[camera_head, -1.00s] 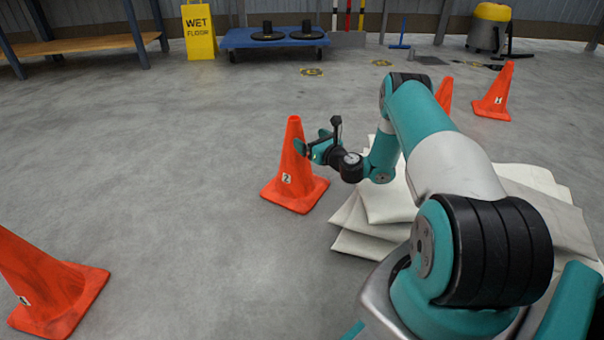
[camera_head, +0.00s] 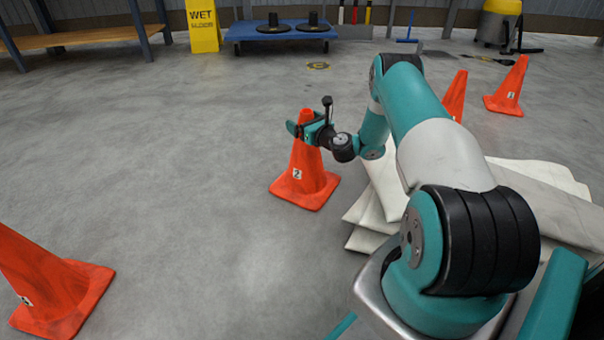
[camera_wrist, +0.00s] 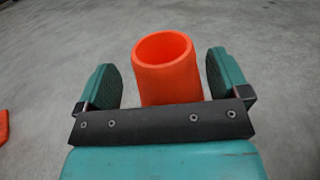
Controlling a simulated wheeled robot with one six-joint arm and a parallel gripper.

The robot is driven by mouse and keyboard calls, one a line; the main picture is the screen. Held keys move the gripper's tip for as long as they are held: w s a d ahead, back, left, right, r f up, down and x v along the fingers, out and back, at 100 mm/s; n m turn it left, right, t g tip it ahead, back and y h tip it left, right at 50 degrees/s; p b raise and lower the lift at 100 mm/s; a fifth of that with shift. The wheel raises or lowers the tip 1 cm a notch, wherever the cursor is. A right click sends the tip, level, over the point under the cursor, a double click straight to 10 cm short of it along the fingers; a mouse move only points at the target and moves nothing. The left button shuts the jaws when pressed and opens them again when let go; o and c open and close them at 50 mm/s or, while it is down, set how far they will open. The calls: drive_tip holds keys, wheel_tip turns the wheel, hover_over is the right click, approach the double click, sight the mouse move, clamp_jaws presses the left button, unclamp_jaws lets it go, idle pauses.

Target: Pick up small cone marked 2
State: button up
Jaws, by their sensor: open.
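The small orange cone marked 2 (camera_head: 305,180) stands upright on the grey floor, left of my arm in the head view. My gripper (camera_head: 299,126) is at the cone's top. In the wrist view the cone's open round top (camera_wrist: 166,62) stands between the two teal fingers of my gripper (camera_wrist: 166,80). The jaws are open, with a gap of floor visible on each side of the cone. The lower part of the cone is hidden in the wrist view.
An orange cone (camera_head: 52,292) stands at the lower left, and two more (camera_head: 455,96) (camera_head: 509,86) stand at the right. Folded pale sheets (camera_head: 375,210) lie beside my arm. A blue cart (camera_head: 275,34) and a yellow wet-floor sign (camera_head: 203,28) are at the back. The left-middle floor is clear.

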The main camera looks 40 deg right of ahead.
drive_tip(key=shift+s+d, duration=0.15)
drive_tip(key=shift+d, duration=0.2)
drive_tip(key=c, duration=1.4)
